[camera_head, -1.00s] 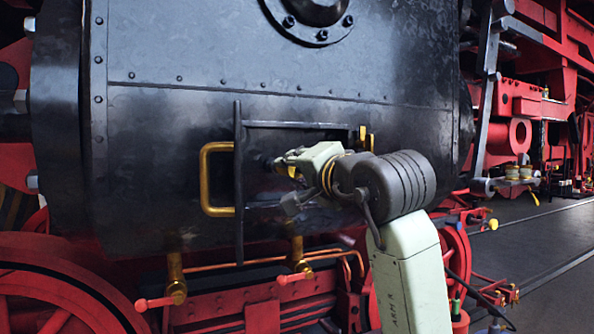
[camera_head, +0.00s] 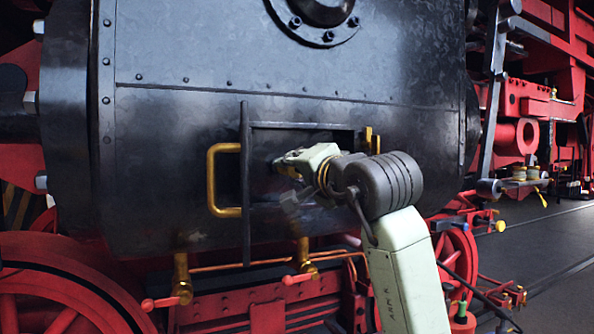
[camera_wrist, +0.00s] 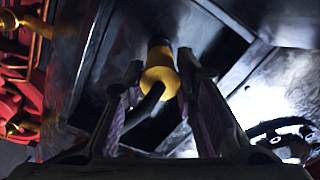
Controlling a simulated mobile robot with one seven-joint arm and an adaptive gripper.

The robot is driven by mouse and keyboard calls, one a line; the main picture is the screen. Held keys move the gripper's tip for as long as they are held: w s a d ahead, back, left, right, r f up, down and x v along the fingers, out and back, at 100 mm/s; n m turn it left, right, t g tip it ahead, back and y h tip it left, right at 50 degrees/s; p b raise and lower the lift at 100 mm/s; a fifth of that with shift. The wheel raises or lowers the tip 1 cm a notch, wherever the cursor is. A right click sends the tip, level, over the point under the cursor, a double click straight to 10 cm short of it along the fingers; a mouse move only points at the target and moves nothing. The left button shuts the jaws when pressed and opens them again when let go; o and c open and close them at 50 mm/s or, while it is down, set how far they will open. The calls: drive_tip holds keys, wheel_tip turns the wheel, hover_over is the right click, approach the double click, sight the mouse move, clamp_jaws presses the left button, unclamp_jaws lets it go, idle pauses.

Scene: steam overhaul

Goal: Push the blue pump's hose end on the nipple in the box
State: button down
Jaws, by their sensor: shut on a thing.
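The box is a dark rectangular opening (camera_head: 300,134) in the side of the black casing, with a dark upright bar at its left. My gripper reaches into it from the right, and my wrist hides part of it. In the wrist view my gripper (camera_wrist: 161,68) is shut on the hose end, a yellow cuff (camera_wrist: 161,80) between the two fingers. A black hose (camera_wrist: 146,106) curves down and left from the cuff. A dark stub (camera_wrist: 158,43), perhaps the nipple, lies directly beyond the cuff; I cannot tell whether they touch. I cannot make out the blue pump.
A brass handle (camera_head: 212,180) stands left of the opening, and a small brass fitting (camera_head: 371,140) at its right edge. Below are brass valves with red levers (camera_head: 160,302) and red framework. Open floor (camera_head: 545,240) lies at the right.

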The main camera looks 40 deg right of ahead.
drive_tip(key=shift+w, duration=0.1)
drive_tip(key=c, duration=1.2)
unclamp_jaws()
drive_tip(key=v, duration=1.2)
